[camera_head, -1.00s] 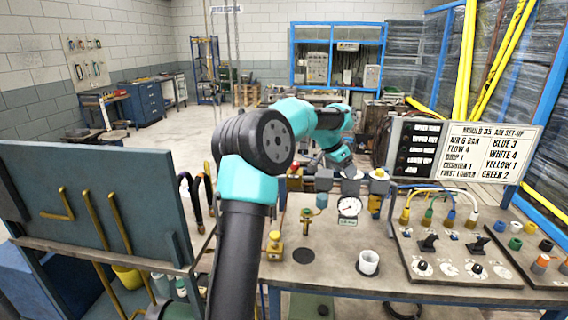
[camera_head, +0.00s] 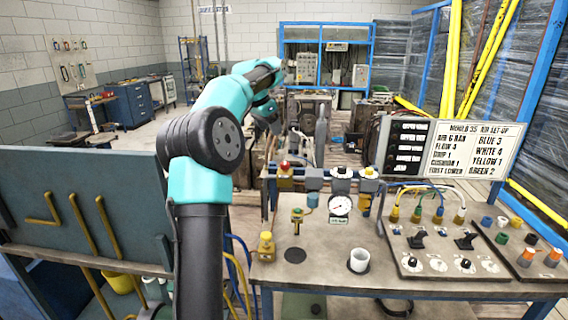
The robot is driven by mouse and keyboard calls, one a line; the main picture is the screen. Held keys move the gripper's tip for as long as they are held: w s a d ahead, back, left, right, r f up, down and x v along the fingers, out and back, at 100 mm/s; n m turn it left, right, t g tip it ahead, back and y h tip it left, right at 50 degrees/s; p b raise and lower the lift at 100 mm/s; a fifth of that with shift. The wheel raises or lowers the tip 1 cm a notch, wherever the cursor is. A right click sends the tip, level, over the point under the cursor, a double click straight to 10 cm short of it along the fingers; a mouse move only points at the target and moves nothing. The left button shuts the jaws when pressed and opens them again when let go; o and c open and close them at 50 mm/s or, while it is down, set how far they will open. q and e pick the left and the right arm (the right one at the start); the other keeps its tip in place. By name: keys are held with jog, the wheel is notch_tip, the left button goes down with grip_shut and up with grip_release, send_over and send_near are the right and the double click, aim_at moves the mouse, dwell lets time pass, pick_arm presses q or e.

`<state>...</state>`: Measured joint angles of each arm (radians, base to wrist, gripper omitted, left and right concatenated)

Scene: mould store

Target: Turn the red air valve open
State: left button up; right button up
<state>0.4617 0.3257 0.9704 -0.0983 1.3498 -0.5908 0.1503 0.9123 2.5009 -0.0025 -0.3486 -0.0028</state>
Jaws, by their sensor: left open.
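A small red knob (camera_head: 284,164), which looks like the red air valve, tops a yellow fitting at the left end of the air rail (camera_head: 313,179) at the workbench's back. Whether it is open or shut cannot be told. A round pressure gauge (camera_head: 340,205) hangs below the rail. My left gripper (camera_head: 270,128) is small, dark and partly hidden by its own arm. It is open, and appears above and left of the red knob, apart from it. My right gripper is not in view.
A white cup (camera_head: 359,260) and brass fittings (camera_head: 265,245) stand on the workbench. A panel with switches and hoses (camera_head: 440,250) is at right, below a set-up sign (camera_head: 475,148). A blue-grey board (camera_head: 85,205) stands at left.

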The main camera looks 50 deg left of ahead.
aim_at(285, 163)
pick_arm(q)
jog(key=x, duration=1.6)
jog(key=shift+f, duration=0.2)
jog(key=shift+c, duration=0.2)
jog(key=c, duration=0.9)
jog(key=shift+o, duration=0.2)
